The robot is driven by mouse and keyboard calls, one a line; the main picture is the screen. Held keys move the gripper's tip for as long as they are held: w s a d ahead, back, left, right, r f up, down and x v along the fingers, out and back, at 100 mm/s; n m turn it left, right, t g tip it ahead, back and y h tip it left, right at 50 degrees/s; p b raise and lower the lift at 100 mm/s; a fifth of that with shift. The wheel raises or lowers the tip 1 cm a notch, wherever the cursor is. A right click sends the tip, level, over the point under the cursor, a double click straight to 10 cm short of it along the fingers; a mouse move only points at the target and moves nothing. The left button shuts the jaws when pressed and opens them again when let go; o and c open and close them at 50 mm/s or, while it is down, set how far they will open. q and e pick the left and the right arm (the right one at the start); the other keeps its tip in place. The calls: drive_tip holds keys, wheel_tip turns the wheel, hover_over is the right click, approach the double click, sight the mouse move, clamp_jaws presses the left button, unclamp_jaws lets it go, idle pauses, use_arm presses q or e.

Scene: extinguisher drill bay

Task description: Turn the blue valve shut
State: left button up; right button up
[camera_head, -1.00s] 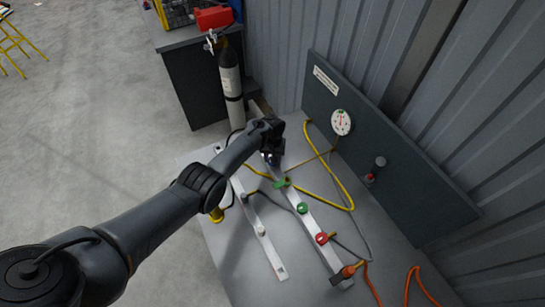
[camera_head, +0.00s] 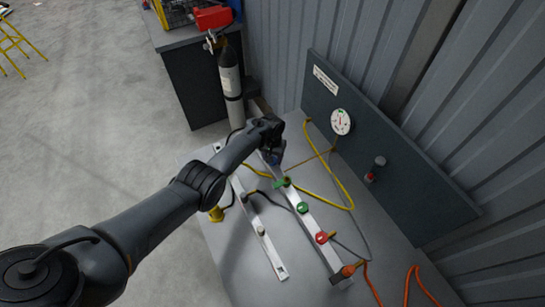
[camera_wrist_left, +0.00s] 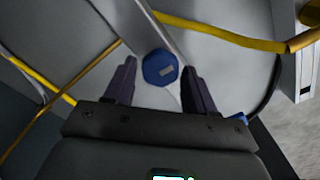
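The blue valve (camera_wrist_left: 160,67) has a round blue knob with a pale mark on its top. In the left wrist view it sits between the fingertips of my left gripper (camera_wrist_left: 158,72). The fingers are open on either side of it, with gaps showing at both sides. In the head view my left gripper (camera_head: 272,156) is over the far end of the right-hand pale rail (camera_head: 291,203), and a bit of blue shows beneath it. The gripper hides most of the knob there. My right gripper is in neither view.
Along the same rail are green knobs (camera_head: 303,208) and a red knob (camera_head: 321,238). Yellow hose (camera_head: 341,190) and orange hose (camera_head: 373,287) lie nearby. A dark panel with a gauge (camera_head: 340,122) stands behind. A gas cylinder (camera_head: 230,85) stands beyond the bench.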

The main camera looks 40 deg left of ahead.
use_arm(q)
drive_tip(key=shift+o, duration=1)
drive_tip(key=shift+r+p, duration=0.35)
drive_tip(key=shift+r, duration=0.15)
wheel_tip(320, 180, up, 10)
drive_tip(key=p, duration=0.3)
drive_tip(key=shift+p, duration=0.3)
